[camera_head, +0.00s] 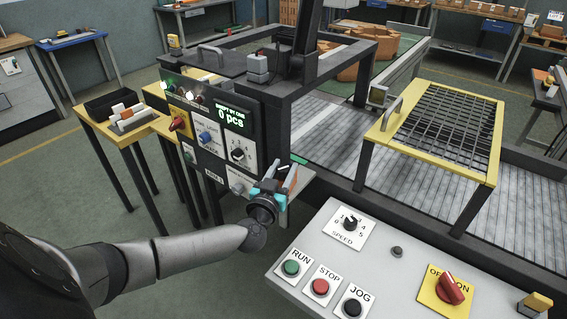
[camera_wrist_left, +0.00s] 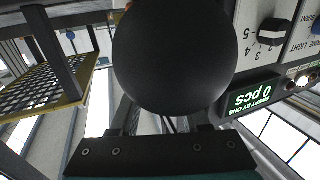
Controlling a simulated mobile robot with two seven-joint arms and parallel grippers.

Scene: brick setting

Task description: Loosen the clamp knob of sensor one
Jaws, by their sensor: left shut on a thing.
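My left gripper (camera_head: 284,180) reaches in from the lower left in the head view, at the lower right edge of the black control box. A large dark round knob (camera_wrist_left: 175,55) fills the middle of the left wrist view, very close to the camera and against a dark finger edge. I take it to be the clamp knob, and my left gripper is shut on it. In the head view the gripper hides the knob. Sensor one itself cannot be made out clearly. My right gripper is not in view.
The control box (camera_head: 212,147) has a green "0 pcs" display, also in the wrist view (camera_wrist_left: 252,97). A grey RUN/STOP/JOG panel (camera_head: 380,275) stands at the front right. A yellow-framed mesh guard (camera_head: 443,120) stands over the conveyor (camera_head: 325,160). A yellow side table (camera_head: 100,130) is left.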

